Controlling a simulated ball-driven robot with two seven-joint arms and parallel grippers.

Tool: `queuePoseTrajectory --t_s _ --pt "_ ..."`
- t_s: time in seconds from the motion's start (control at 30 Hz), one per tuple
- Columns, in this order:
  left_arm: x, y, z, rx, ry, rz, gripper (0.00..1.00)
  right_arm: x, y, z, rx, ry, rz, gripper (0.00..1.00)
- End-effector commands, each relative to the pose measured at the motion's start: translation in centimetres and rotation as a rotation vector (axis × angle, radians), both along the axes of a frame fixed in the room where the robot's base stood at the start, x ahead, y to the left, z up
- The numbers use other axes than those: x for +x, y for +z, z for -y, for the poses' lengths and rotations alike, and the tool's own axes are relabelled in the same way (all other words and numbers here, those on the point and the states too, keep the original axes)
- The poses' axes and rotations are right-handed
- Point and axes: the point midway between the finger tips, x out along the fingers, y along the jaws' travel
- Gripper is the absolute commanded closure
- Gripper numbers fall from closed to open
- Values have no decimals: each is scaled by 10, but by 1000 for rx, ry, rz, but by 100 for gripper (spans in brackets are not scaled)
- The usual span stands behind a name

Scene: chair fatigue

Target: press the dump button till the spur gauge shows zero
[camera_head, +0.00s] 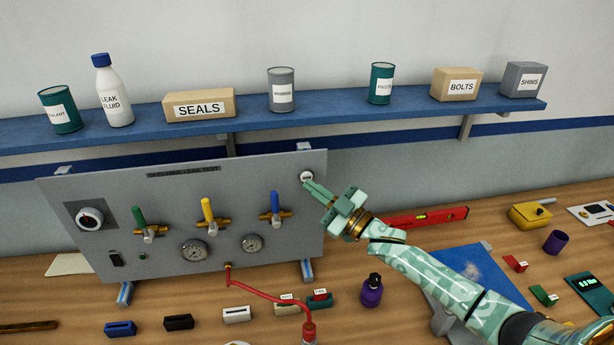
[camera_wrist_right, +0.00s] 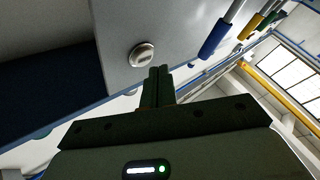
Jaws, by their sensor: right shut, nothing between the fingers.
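The grey upright panel (camera_head: 170,215) holds a round pale button (camera_head: 306,176) at its upper right corner; the button also shows in the right wrist view (camera_wrist_right: 141,55). My right gripper (camera_head: 308,184) is shut and empty. Its fingertips are close to the button, just below it in the head view; in the wrist view the fingertips (camera_wrist_right: 158,71) show a small gap beside it. Two small round gauges, a left one (camera_head: 193,250) and a right one (camera_head: 252,242), sit low on the panel. Their readings and labels are too small to read. My left gripper is not in view.
Green (camera_head: 140,218), yellow (camera_head: 208,212) and blue (camera_head: 275,205) valve handles stick out of the panel. A red hose (camera_head: 262,295) hangs below. A blue shelf (camera_head: 350,114) with containers runs above. A red level (camera_head: 425,217) lies behind my arm.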

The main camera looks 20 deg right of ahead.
Motion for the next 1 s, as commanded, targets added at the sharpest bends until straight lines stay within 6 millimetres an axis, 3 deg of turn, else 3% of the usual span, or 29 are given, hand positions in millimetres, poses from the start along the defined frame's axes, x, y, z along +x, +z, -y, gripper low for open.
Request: queuePoseTrajectory --t_s 0.23,0.7,1.0 --pt "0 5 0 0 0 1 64 -6 0 -2 1 1 -3 100" --pt "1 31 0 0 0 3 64 -46 1 -12 1 0 -2 100" --pt "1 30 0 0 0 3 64 -48 -1 -13 0 0 0 100"
